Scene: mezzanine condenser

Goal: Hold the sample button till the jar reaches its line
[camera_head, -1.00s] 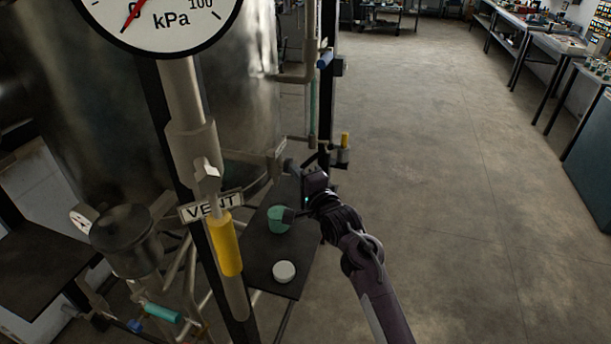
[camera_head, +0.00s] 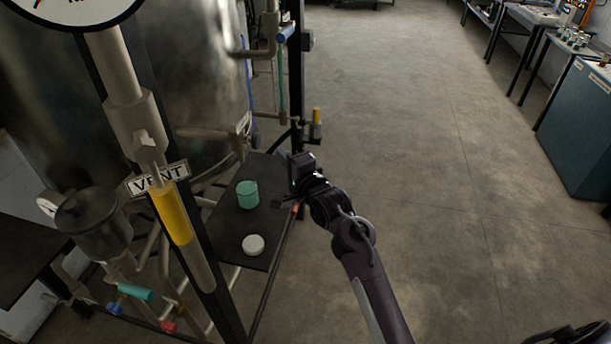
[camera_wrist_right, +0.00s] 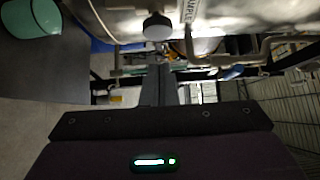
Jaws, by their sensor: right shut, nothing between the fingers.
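The green jar (camera_head: 248,195) stands upright on a dark shelf (camera_head: 225,222). It also shows at the upper left of the right wrist view (camera_wrist_right: 32,18); I cannot make out its line or level. A round grey button (camera_wrist_right: 157,27) sits beside a plate reading SAMPLE (camera_wrist_right: 187,12) in the right wrist view. My right gripper (camera_head: 281,204) is shut and empty, right of the jar and apart from it in the head view. In the wrist view its fingers (camera_wrist_right: 159,68) point towards the button, and contact cannot be told. My left gripper is out of view.
A white round lid-like piece (camera_head: 253,244) lies on the shelf near its front. A yellow-handled VENT valve (camera_head: 172,215), pipes and a large metal tank (camera_head: 190,75) stand to the left. Open floor (camera_head: 430,180) lies to the right.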

